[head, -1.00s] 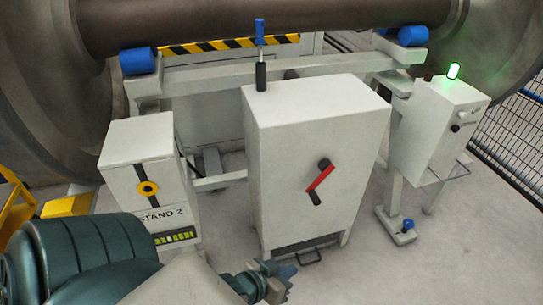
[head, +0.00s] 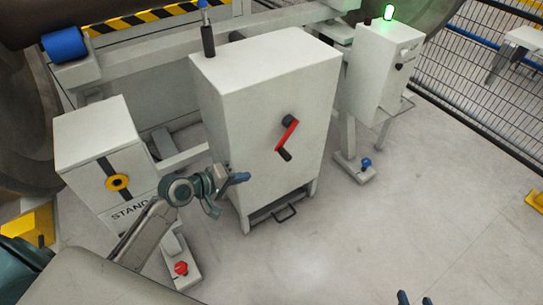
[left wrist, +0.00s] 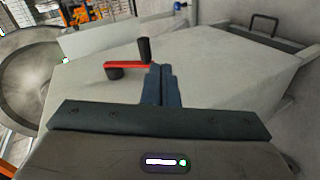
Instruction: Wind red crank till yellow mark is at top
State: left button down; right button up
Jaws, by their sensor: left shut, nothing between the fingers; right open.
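The red crank (head: 287,135) is on the front face of the tall white box (head: 262,92). Its red arm slants from upper right to lower left, with black parts at both ends. In the left wrist view the crank (left wrist: 126,66) lies just beyond the fingertips, and a black grip (left wrist: 144,49) stands up from one end. My left gripper (head: 240,178) is shut and empty, in front of the box's lower left, apart from the crank. Its closed fingers also show in the left wrist view (left wrist: 160,82). My right gripper (head: 414,299) is open at the bottom edge. I cannot make out a yellow mark on the crank.
A smaller white box (head: 97,145) marked STAND carries a yellow ring (head: 117,183) on a dark stripe. A box with a lit green lamp (head: 389,12) stands right. A red knob (head: 181,268) is low on the left. The floor (head: 400,220) at right is clear.

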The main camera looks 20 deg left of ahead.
pick_arm(q)
jog(key=w+a+r+n, duration=0.2)
jog(key=w, duration=0.1)
jog(key=b, duration=0.2)
send_near(282, 155)
jog(key=f, duration=0.1)
jog(key=shift+h, duration=0.4)
jog(key=x, duration=0.6)
jog(key=shift+w+b, duration=0.3)
jog(key=shift+w+d, duration=0.15)
pick_arm(e)
jog(key=w+r+t, duration=0.3)
jog(key=r+t, duration=0.1)
jog(key=r, duration=0.2)
jog(key=w+d+r+t, duration=0.1)
jog(key=w+r+t, duration=0.2)
jog(key=r, duration=0.4)
jog(key=shift+w+d+r+n+t, duration=0.2)
jog(key=shift+r+n+t, duration=0.1)
jog(key=shift+t, duration=0.6)
pick_arm(q)
jog(key=shift+w+d, duration=0.15)
